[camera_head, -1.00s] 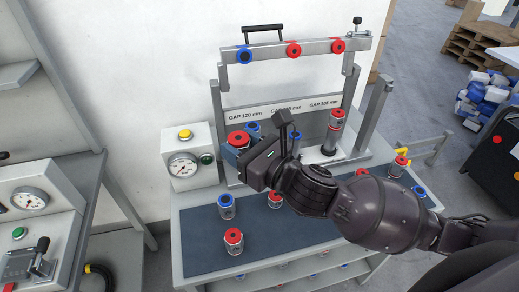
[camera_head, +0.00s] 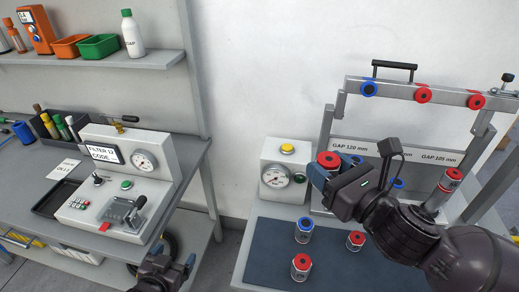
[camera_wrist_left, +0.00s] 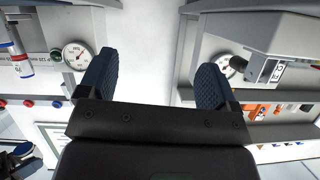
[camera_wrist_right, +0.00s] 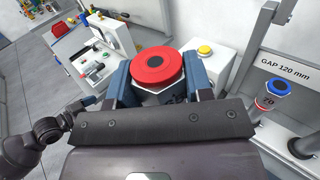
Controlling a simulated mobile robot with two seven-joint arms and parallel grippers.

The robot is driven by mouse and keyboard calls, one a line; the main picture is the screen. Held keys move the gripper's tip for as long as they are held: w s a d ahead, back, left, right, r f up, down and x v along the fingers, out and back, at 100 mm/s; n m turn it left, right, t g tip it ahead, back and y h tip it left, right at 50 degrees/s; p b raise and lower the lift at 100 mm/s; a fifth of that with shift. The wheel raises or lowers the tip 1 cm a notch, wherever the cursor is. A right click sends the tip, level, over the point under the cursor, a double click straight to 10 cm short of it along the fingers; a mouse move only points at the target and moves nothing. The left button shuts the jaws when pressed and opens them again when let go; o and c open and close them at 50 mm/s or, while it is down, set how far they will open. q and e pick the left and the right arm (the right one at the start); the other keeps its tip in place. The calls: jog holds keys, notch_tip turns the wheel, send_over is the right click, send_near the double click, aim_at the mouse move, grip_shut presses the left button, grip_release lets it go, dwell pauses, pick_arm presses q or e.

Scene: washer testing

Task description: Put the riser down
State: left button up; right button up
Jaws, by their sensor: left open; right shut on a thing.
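My right gripper (camera_head: 326,176) is shut on a riser with a red cap (camera_head: 328,159), holding it in front of the gap test frame (camera_head: 345,125). In the right wrist view the red-capped riser (camera_wrist_right: 158,72) sits between both fingers, its underside hidden. My left gripper (camera_head: 168,270) is low at the bottom of the head view, open and empty; its two fingers (camera_wrist_left: 155,85) are wide apart in the left wrist view. Other risers stand on the dark mat (camera_head: 268,250): a blue-capped one (camera_head: 304,230) and red-capped ones (camera_head: 301,267) (camera_head: 355,240).
A gauge box with a yellow button (camera_head: 285,170) stands left of the frame. A red-capped stack (camera_head: 445,190) stands at the frame's right. A second bench with a control panel (camera_head: 110,195) is at left.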

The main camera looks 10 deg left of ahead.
pick_arm(q)
jog(key=shift+o, duration=1.2)
jog(key=w+d+r+t+h, duration=0.2)
jog(key=w+d+r+h, duration=0.1)
jog(key=w+r, duration=1)
jog(key=shift+d+r+t, duration=0.4)
jog(key=shift+d+r, duration=0.1)
jog(key=shift+r, duration=0.05)
jog(key=w+d+r+g+h, duration=0.25)
jog(key=d+r+h, duration=0.3)
jog(key=r, duration=0.45)
jog(key=w+d+r+g+h, duration=0.1)
jog(key=d+r+g+h, duration=0.25)
jog(key=d+r, duration=0.5)
jog(key=s+d+n+g+h, duration=0.2)
jog(key=s+g, duration=0.7)
jog(key=s, duration=0.1)
jog(key=x, duration=1.2)
jog(key=shift+w+f, duration=0.2)
